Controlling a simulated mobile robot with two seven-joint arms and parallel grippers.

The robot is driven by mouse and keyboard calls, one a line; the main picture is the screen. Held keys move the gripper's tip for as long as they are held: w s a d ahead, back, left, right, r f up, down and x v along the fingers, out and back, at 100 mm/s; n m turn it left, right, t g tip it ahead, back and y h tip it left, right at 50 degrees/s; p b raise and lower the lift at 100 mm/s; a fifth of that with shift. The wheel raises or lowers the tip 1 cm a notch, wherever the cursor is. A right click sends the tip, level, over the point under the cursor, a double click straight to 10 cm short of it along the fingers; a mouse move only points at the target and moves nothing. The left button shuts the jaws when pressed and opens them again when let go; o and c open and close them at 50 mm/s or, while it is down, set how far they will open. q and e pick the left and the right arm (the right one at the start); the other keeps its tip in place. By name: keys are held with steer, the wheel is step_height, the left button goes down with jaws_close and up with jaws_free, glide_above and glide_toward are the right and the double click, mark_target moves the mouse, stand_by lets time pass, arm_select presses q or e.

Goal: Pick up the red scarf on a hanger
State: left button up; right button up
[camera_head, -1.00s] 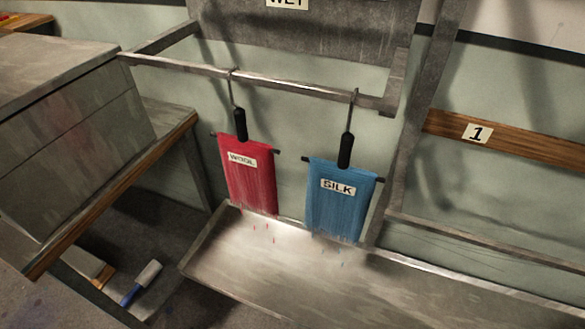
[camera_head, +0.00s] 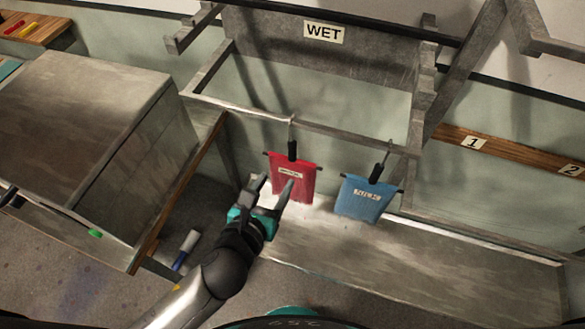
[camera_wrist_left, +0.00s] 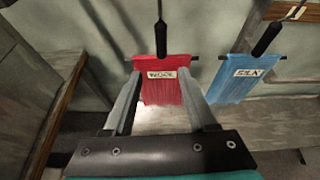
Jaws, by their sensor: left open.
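The red scarf (camera_head: 292,183) hangs from a hanger with a black grip (camera_head: 292,150) hooked over a grey rail (camera_head: 330,134). It has a white label and a dark crossbar at its top. My left gripper (camera_head: 274,188) is open, in front of the scarf and a little low and left of it in the head view. In the left wrist view the two fingers (camera_wrist_left: 158,86) point toward the red scarf (camera_wrist_left: 170,92), which appears between and beyond them. The black grip (camera_wrist_left: 161,40) is above the fingertips. I cannot tell whether the fingers touch the cloth. My right gripper is not in view.
A blue scarf (camera_head: 362,200) labelled SILK hangs just right of the red one. A metal drip trough (camera_head: 400,254) lies below. A grey cabinet (camera_head: 80,140) stands at the left, and a "WET" board (camera_head: 323,32) is above the rail.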

mark_target(291, 155)
arm_select(q)
steer(key=shift+m, duration=0.4)
steer(key=x, duration=0.3)
steer(key=r+x, duration=0.1)
steer(key=x, duration=0.5)
steer(key=shift+w+d+r, duration=0.25)
steer(key=shift+r, duration=0.05)
steer(key=shift+w+d+f+b, duration=0.15)
steer(key=shift+w+f+b, duration=0.2)
steer(key=shift+w, duration=0.1)
steer(key=shift+b+x, duration=0.45)
steer(key=shift+x, duration=1.85)
steer(key=shift+s+f, duration=0.15)
steer(key=shift+f, duration=0.05)
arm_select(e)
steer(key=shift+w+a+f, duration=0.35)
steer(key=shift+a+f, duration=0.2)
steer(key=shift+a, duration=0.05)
arm_select(q)
jaws_close()
